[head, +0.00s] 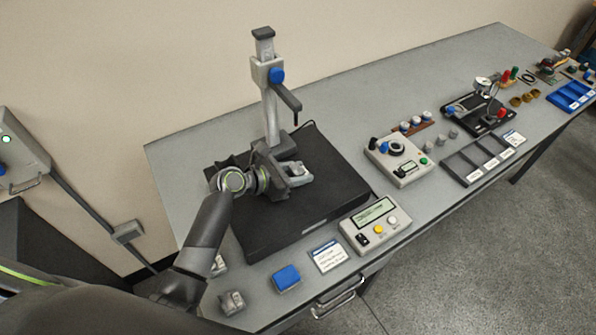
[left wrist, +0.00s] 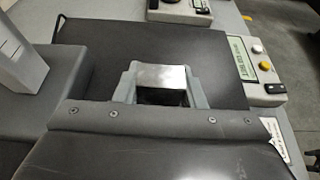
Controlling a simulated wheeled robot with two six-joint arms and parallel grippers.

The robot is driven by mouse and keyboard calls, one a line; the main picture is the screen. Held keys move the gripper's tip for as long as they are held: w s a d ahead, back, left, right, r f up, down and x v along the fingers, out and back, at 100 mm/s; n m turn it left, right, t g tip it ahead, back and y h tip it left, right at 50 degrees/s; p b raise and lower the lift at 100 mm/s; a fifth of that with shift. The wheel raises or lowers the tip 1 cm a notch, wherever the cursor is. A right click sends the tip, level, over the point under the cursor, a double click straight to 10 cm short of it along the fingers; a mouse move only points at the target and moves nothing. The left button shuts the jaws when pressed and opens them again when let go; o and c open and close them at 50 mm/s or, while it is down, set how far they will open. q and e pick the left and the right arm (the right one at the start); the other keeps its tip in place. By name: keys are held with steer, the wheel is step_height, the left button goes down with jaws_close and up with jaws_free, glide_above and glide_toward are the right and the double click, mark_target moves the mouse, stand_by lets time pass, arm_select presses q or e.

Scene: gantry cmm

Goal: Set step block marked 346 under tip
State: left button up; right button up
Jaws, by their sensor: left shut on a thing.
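My left gripper (head: 292,176) reaches over the black plate (head: 335,195) and is shut on a shiny metal step block. The block (left wrist: 166,77) shows between the fingers in the left wrist view; no number on it can be read. The gauge stand (head: 270,110) with a blue knob rises at the back of the plate. Its dark arm (head: 288,97) points down to a tip (head: 296,121), to the right of the column and behind the gripper in the picture. The block appears low near the plate; I cannot tell whether it touches. My right gripper is not in view.
Two grey step blocks (head: 232,302) (head: 219,265) and a blue block-like item (head: 286,278) are at the bench's front left. A card (head: 328,256) and a display box (head: 375,224) stand at the plate's front. Other instruments (head: 398,160) fill the right; the plate's right part is clear.

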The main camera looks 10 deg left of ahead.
arm_select(q)
steer(key=shift+f, duration=0.4)
stand_by(0.4)
steer(key=o, duration=1.2)
steer(key=shift+o, duration=0.2)
steer(key=b+v, duration=0.1)
steer(key=v, duration=1.6)
steer(key=shift+s+a+f, duration=0.1)
steer(key=shift+s+a, duration=0.05)
steer(key=shift+s, duration=0.1)
